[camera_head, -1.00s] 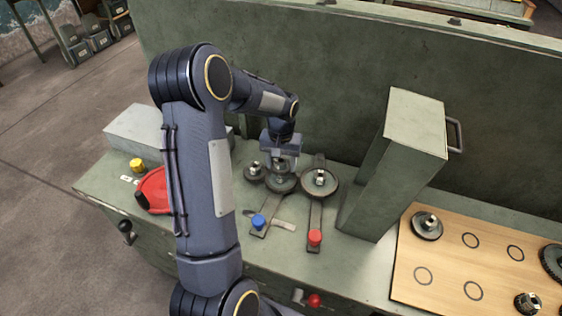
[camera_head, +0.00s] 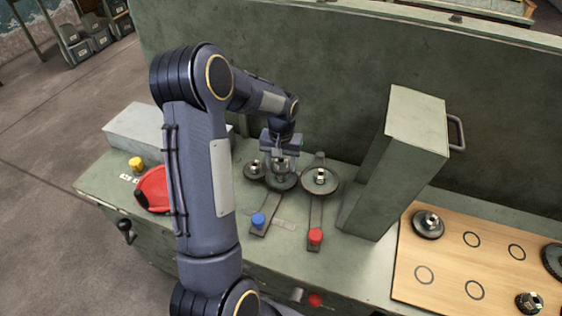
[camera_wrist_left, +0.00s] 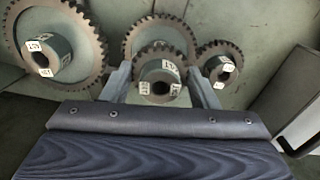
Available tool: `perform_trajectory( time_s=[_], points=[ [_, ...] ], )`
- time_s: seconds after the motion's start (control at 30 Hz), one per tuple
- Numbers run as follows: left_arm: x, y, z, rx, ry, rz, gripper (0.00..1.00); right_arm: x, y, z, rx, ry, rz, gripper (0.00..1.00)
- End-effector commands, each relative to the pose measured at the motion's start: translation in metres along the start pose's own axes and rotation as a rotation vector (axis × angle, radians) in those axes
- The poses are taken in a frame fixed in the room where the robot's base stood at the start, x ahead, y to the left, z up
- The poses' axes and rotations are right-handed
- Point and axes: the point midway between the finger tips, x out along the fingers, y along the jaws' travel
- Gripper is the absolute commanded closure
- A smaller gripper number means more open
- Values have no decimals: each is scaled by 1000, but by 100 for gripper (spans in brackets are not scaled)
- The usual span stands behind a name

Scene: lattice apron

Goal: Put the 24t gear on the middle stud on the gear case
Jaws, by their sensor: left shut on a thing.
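My left gripper (camera_head: 281,166) is shut on a toothed gear with a labelled hub (camera_wrist_left: 160,84), over the middle of the gear case top (camera_head: 272,246). Its fingers grip either side of the hub in the left wrist view (camera_wrist_left: 160,90). The label is too blurred to read surely. Another toothed wheel (camera_wrist_left: 160,35) shows behind the held gear. A small gear (camera_head: 255,170) is to its left and a large gear (camera_head: 320,182) to its right in the head view. The middle stud is hidden, so I cannot tell whether the gear is seated. My right gripper is out of view.
A blue-knobbed lever (camera_head: 258,221) and a red-knobbed lever (camera_head: 315,237) lie in front. A tall green box (camera_head: 397,165) stands right, beside a wooden board (camera_head: 445,258) with gears and marked circles. A red dish (camera_head: 152,190) and yellow knob (camera_head: 136,163) are left.

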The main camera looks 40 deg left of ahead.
Motion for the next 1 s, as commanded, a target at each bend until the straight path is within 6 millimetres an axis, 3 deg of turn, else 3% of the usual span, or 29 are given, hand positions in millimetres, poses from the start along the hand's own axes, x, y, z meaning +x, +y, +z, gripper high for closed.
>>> perform_trajectory(
  time_s=[0.67,0.7,0.87,1.0],
  points=[
    [11,0,0,0,2,1,85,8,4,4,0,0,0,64],
    [11,0,0,0,2,1,44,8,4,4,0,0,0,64],
    [11,0,0,0,1,0,23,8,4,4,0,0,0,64],
    [11,0,0,0,1,0,21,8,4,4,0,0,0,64]
  ],
)
